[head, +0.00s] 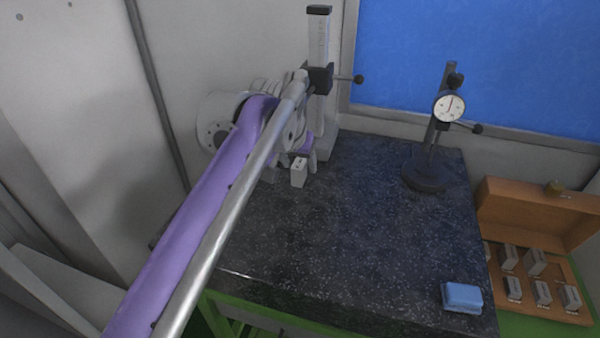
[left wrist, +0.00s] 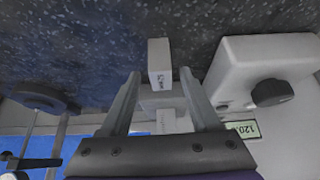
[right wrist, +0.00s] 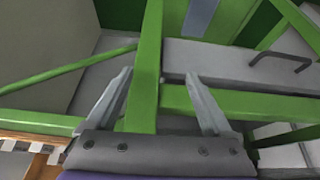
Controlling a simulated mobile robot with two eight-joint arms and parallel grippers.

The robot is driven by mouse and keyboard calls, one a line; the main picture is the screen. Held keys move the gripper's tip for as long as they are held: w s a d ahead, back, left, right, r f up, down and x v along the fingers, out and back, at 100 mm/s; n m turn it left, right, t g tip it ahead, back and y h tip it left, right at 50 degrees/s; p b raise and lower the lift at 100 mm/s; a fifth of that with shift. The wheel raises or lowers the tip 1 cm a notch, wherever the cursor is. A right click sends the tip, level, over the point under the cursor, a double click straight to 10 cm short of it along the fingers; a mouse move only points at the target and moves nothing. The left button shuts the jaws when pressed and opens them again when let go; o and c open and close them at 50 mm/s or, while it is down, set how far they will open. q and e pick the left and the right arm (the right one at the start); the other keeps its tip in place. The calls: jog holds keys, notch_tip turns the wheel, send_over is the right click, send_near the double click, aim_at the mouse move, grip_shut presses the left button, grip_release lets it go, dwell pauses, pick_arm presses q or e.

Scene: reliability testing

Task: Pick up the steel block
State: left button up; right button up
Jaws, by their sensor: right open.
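The steel block (head: 299,173) is a small light-grey block standing on the dark granite plate (head: 340,240), near its far left part. In the left wrist view the steel block (left wrist: 159,60) lies at the fingertips, in line with the gap, with dark markings on its near face. My left gripper (head: 307,160) is mostly hidden by its own arm in the head view. In the left wrist view the left gripper (left wrist: 160,75) has its fingers apart; I cannot tell whether they touch the block. My right gripper (right wrist: 157,74) is open and empty, away from the plate.
A height gauge (head: 319,50) stands just behind the left gripper. A dial gauge stand (head: 427,175) is at the back right. A blue box (head: 462,297) lies at the front right corner. An open wooden case (head: 540,215) holds several blocks. Green frame bars (right wrist: 147,70) are near the right gripper.

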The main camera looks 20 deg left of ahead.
pick_arm(q)
jog(key=shift+s, duration=0.1)
jog(key=shift+c, duration=1.2)
jog(key=shift+a, duration=0.1)
grip_shut()
